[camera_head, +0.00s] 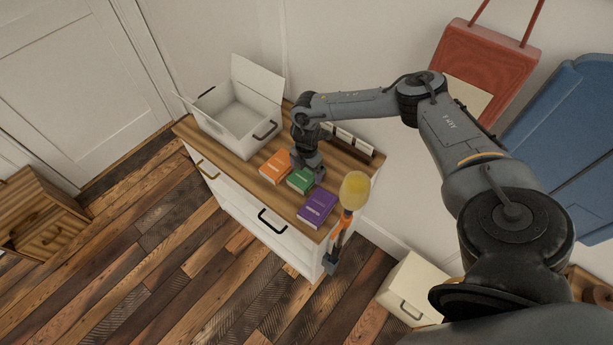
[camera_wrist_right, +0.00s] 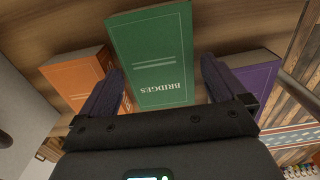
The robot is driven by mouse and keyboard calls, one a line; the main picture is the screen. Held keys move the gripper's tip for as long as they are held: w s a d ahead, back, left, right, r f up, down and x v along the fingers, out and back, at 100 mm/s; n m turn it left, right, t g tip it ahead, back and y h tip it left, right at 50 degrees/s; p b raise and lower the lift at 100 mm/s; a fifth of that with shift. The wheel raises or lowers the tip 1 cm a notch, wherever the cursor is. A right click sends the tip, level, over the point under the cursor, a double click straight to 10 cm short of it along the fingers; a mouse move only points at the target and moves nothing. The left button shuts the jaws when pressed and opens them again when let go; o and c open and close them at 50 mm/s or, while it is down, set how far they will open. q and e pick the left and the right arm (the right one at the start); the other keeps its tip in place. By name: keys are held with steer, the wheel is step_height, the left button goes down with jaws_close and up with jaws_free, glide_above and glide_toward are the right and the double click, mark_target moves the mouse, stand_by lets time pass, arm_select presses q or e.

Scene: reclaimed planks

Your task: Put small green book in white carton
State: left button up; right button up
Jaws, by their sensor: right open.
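The small green book (camera_head: 300,181) lies on the wooden top of a white dresser, between an orange book and a purple book. In the right wrist view the green book (camera_wrist_right: 150,52) shows the word BRIDGES. My right gripper (camera_head: 310,168) is directly over the green book, pointing down. Its two fingers (camera_wrist_right: 160,85) are apart, one on each side of the book, and not closed on it. The white carton (camera_head: 238,122) stands with its flaps open at the left end of the dresser top. My left gripper is not in view.
The orange book (camera_head: 275,167) lies left of the green one and the purple book (camera_head: 318,207) right of it, both close to the fingers. A row of pale items (camera_head: 350,141) stands at the back edge. A yellow-headed tool (camera_head: 354,190) is at the dresser's right end.

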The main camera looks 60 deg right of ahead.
steer(key=shift+f, duration=1.3)
steer(key=c, duration=0.8)
steer(key=shift+r, duration=0.1)
steer(key=shift+c, duration=0.2)
